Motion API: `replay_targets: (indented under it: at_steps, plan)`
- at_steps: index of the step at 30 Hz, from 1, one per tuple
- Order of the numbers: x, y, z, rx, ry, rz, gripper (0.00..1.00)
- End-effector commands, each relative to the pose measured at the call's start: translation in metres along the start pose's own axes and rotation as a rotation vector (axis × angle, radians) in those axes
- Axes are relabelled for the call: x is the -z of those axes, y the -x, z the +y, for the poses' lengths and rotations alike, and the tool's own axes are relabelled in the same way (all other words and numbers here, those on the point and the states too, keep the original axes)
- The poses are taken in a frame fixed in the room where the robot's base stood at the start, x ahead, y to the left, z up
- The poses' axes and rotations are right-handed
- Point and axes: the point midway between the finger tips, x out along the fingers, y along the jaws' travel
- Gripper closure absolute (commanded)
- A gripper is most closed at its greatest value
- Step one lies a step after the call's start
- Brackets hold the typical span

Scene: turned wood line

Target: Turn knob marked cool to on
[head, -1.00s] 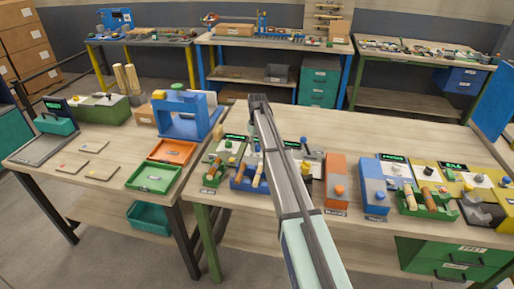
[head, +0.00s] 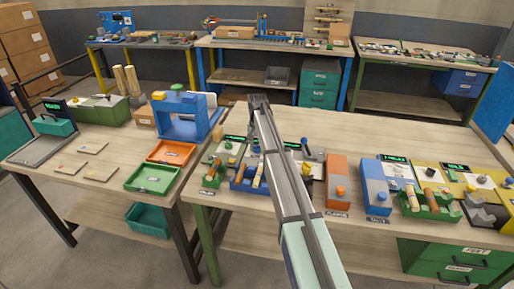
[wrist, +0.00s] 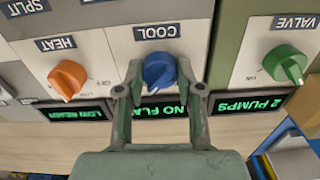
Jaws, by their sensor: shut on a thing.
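The blue knob marked COOL (wrist: 159,71) sits on a pale panel (wrist: 145,22) in the middle of the wrist view. Its label is just above it in the picture. My gripper (wrist: 160,74) is shut on this knob, one finger on each side of it. The display (wrist: 160,107) below the knob is partly covered by my fingers; the letters "NO FLA" show. In the head view my arm hides the gripper and the knob.
In the wrist view an orange knob marked HEAT (wrist: 67,78) is to the left and a green knob marked VALVE (wrist: 286,63) to the right, both clear of my fingers. In the head view an orange box (head: 337,181) and a blue box (head: 374,187) stand right of my arm.

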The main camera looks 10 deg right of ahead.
Motion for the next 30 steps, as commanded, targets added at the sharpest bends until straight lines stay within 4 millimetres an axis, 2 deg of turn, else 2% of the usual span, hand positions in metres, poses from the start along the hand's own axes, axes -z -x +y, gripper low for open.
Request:
replay_targets:
  at_steps: [9, 21, 22, 24, 30]
  plan:
    - [-0.0008, -0.0012, 0.0003, -0.001, -0.079, -0.002, 0.98]
    - [-0.0008, -0.0012, 0.0004, -0.001, -0.084, -0.002, 0.98]
    - [-0.0008, -0.0012, 0.0004, -0.001, -0.084, -0.003, 0.57]
    - [-0.0008, -0.0011, 0.0004, -0.001, -0.084, -0.002, 0.39]
    - [-0.0003, -0.0005, 0.0002, -0.001, -0.083, -0.001, 0.39]
